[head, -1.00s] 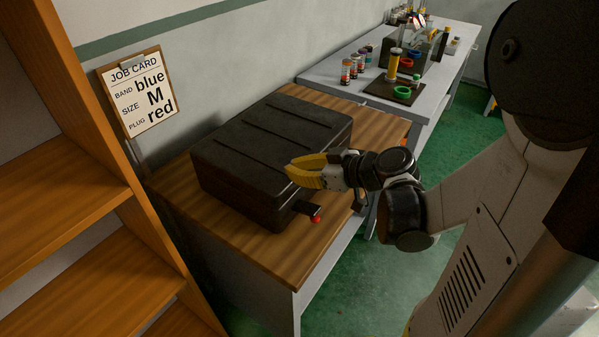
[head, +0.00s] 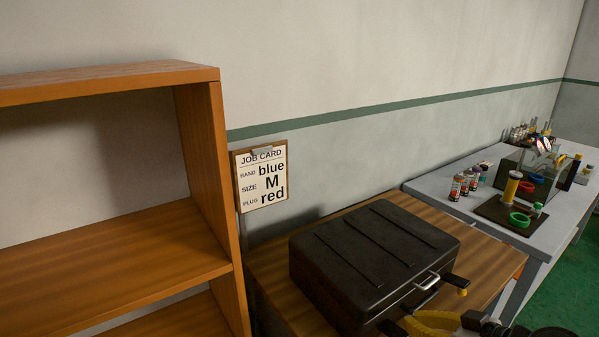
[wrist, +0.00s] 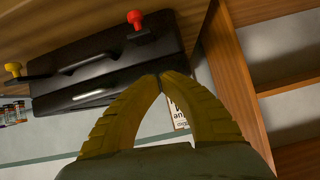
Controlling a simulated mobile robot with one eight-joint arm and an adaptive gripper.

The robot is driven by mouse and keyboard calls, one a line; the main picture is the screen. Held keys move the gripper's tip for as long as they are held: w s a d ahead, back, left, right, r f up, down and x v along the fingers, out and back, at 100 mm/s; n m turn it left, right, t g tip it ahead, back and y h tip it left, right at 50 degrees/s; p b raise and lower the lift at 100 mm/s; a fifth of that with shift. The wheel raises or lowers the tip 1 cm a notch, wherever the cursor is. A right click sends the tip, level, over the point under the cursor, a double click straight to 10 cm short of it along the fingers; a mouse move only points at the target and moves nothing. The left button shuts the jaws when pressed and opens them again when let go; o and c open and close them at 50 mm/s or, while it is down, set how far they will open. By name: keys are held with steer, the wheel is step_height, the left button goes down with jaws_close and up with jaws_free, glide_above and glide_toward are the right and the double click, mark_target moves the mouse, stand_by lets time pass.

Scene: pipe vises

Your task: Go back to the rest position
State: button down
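My gripper (wrist: 161,84) has two yellow curved fingers whose tips meet in the wrist view, with nothing seen between them. In the head view, part of a yellow finger (head: 436,319) shows at the bottom edge, in front of the black case (head: 375,250). The case is closed and lies on a wooden-topped bench. In the wrist view the case (wrist: 105,60) appears beyond the fingers, with a red-knobbed latch (wrist: 135,18) and a yellow-knobbed latch (wrist: 13,68). Most of my arm is outside the head view.
An orange-brown wooden shelf (head: 228,200) stands at the left. A job card (head: 262,178) on the wall reads blue, M, red. A grey table (head: 433,187) at the right holds several small cans, a dark tray (head: 491,209) with coloured rings, and other items.

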steer(key=s+a+r+m+g+h, duration=0.2)
steer(key=s+a+r+m+h, duration=0.3)
steer(key=a, duration=0.3)
steer(key=shift+s+r+g+h, duration=0.4)
steer(key=shift+s+r+h, duration=0.1)
steer(key=shift+s+r, duration=0.25)
